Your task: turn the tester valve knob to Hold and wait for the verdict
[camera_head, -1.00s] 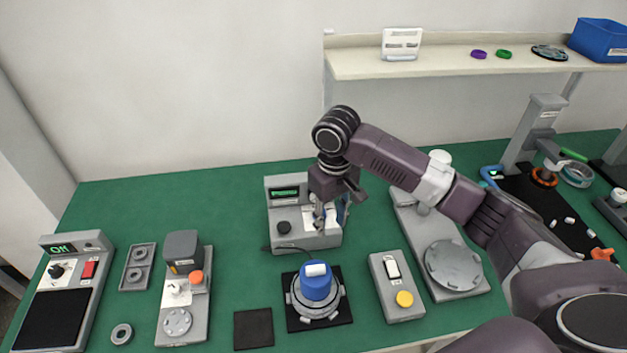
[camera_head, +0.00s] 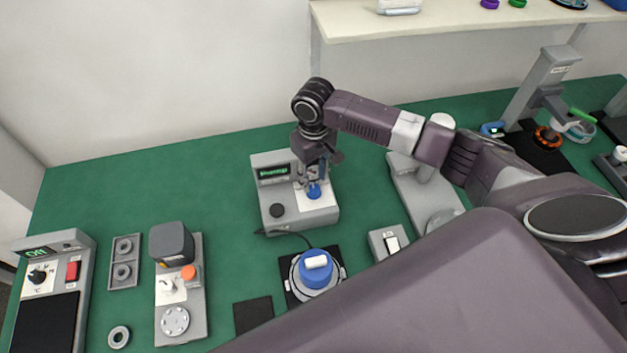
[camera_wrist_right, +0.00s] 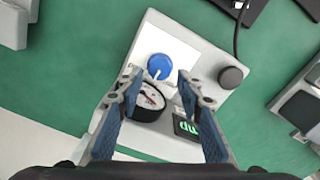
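The tester (camera_head: 300,217) is a grey box on the green table, with a lit green display (camera_head: 273,171) whose text is too small to read surely. Its blue valve knob (camera_head: 314,191) sits on a white label and also shows in the right wrist view (camera_wrist_right: 160,66), with a light pointer mark. My right gripper (camera_head: 314,178) is over the tester at the blue knob. In the wrist view its two fingers (camera_wrist_right: 160,88) are apart, with the knob just beyond the tips and no visible grip on it. A gauge (camera_wrist_right: 150,98) is partly hidden behind a finger. My left gripper is out of view.
A black knob (camera_head: 277,210) is on the tester's front left. My right arm covers the lower right. Green table is clear left of the tester.

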